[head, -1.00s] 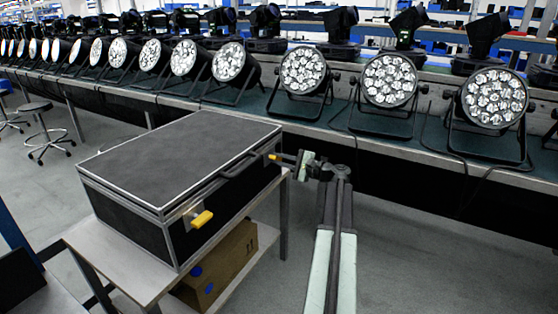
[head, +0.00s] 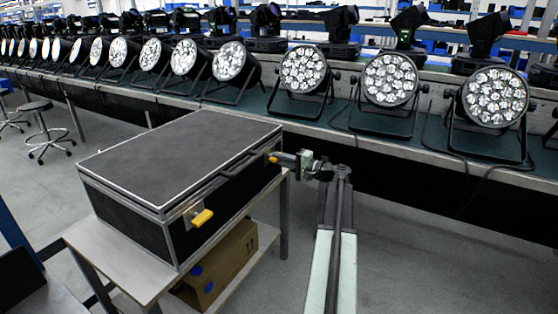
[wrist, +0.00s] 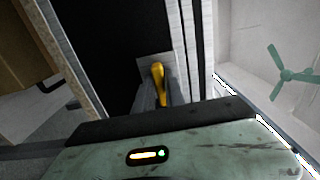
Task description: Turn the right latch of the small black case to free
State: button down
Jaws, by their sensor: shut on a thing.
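The small black case (head: 180,160) lies closed on a small table, with pale metal edges and a dark top. Its right latch is a yellow lever (wrist: 158,84) on a metal plate, seen in the wrist view. In the head view the right latch (head: 273,159) is a small yellow spot near the case's far right corner. My gripper (head: 286,160) reaches it from the right and is shut on it. The finger tips partly hide the lever in the wrist view. The other yellow latch (head: 202,218) sits at the near end of the same side, and the handle lies between them.
The table (head: 150,288) has a lower shelf with a cardboard box (head: 222,268). A long bench with several par cans (head: 391,80) runs behind. A stool (head: 42,130) stands at the left. Grey floor is clear at the right.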

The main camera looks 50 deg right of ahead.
jog(key=shift+f, duration=0.1)
jog(key=c, duration=1.4)
grip_release()
jog(key=shift+s, duration=0.15)
jog(key=v, duration=0.7)
jog(key=shift+s, duration=0.3)
jog(key=shift+d, duration=0.1)
